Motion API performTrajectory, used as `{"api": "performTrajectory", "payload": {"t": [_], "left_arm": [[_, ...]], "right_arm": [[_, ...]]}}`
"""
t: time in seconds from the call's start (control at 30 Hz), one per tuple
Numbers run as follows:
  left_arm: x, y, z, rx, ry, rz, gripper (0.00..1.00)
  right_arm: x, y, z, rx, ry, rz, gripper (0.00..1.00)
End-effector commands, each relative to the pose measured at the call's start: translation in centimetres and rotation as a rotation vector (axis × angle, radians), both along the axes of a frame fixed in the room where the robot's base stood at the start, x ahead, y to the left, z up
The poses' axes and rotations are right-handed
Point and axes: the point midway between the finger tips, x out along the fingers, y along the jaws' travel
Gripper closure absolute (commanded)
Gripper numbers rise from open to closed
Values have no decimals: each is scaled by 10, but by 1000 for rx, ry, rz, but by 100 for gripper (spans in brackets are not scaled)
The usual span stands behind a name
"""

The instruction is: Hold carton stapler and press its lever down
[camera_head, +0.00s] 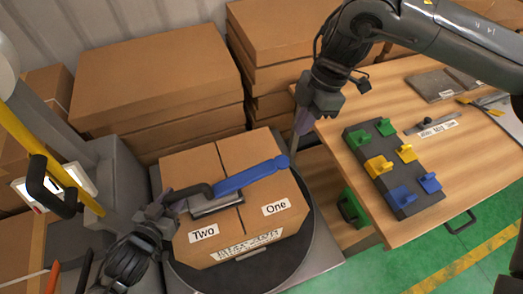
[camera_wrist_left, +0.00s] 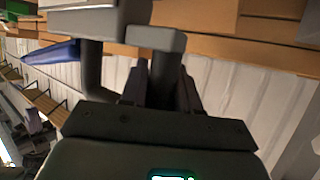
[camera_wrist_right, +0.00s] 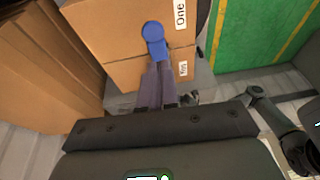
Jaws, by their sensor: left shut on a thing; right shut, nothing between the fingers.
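The carton stapler (camera_head: 217,203) lies on top of the cardboard box (camera_head: 262,236), with its blue lever (camera_head: 250,177) reaching up and to the right. My left gripper (camera_head: 173,205) is shut on the stapler's dark handle at its left end. In the left wrist view the fingers (camera_wrist_left: 160,85) close around the handle below the grey stapler body (camera_wrist_left: 95,18). My right gripper (camera_head: 300,130) is shut and empty, above and to the right of the lever's rounded tip. In the right wrist view its fingers (camera_wrist_right: 158,85) point toward the blue lever tip (camera_wrist_right: 153,33); contact cannot be told.
The box stands on a dark round turntable (camera_head: 300,255). A wooden table (camera_head: 355,190) at the right carries a dark board (camera_head: 405,200) with green, yellow and blue clips. Large cartons (camera_head: 155,85) are stacked behind. A yellow post (camera_head: 50,155) stands at the left.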

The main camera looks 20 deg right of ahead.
Motion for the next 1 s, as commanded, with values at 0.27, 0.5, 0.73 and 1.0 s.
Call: {"api": "performTrajectory", "payload": {"t": [0.27, 0.5, 0.73, 1.0], "left_arm": [[0, -1, 0, -1, 0, -2, 100], [0, -1, 0, -1, 0, -2, 100], [0, -1, 0, -1, 0, -2, 100], [0, -1, 0, -1, 0, -2, 100]], "right_arm": [[4, 1, 20, -2, -46, 4, 100], [4, 1, 20, -2, -45, 5, 100], [4, 3, 13, -3, -43, 6, 100], [3, 12, -17, -1, -40, 7, 100]]}}
